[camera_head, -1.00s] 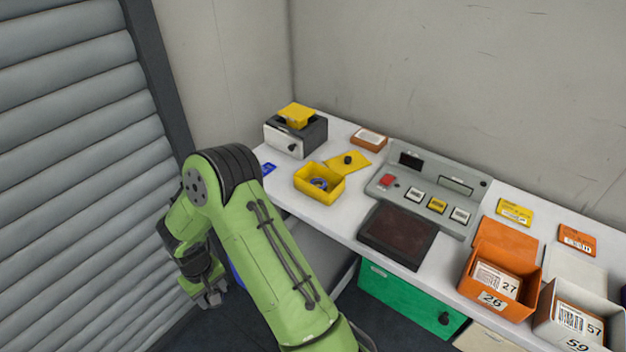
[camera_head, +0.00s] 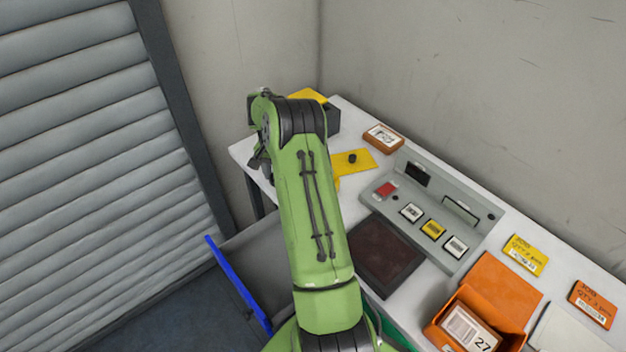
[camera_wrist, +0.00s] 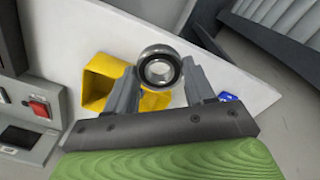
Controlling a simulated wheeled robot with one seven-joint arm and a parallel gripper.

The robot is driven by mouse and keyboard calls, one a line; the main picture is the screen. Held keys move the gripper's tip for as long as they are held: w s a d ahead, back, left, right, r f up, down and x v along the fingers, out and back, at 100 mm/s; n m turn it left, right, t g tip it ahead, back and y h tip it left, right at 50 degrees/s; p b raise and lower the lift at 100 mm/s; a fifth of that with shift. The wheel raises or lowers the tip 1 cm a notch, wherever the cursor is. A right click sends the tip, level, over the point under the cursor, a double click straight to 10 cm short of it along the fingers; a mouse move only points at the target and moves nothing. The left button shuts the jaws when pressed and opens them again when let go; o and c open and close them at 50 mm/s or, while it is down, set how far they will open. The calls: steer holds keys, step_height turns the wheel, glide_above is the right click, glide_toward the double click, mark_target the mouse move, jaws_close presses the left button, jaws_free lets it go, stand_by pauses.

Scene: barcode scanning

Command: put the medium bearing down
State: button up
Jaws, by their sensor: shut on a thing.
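The medium bearing is a shiny metal ring with a dark inner band (camera_wrist: 160,51). It sits between the two grey fingers of my gripper (camera_wrist: 160,70) in the wrist view, gripped at its sides and held up over the white table (camera_wrist: 245,80). A yellow bin (camera_wrist: 92,88) lies beyond the left finger, apart from the bearing.
A yellow plate with a black knob (camera_head: 352,161) lies near a grey button panel (camera_head: 430,215). A dark pad (camera_head: 383,257) and an orange bin (camera_head: 485,305) stand nearer the right. A blue-edged drawer (camera_head: 240,285) stands open below the table.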

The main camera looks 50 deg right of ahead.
steer(key=s+d+r+m, duration=0.5)
steer(key=s+d, duration=0.1)
steer(key=d, duration=0.4)
step_height(320, 180, down, 9)
steer(key=shift+w+d+f+b, duration=0.1)
steer(key=shift+b, duration=0.2)
steer(key=shift+w+f, duration=0.1)
steer(key=shift+f, duration=0.15)
steer(key=shift+f+b, duration=0.55)
steer(key=shift+f, duration=0.1)
steer(key=o, duration=1.1)
steer(key=shift+r, duration=0.1)
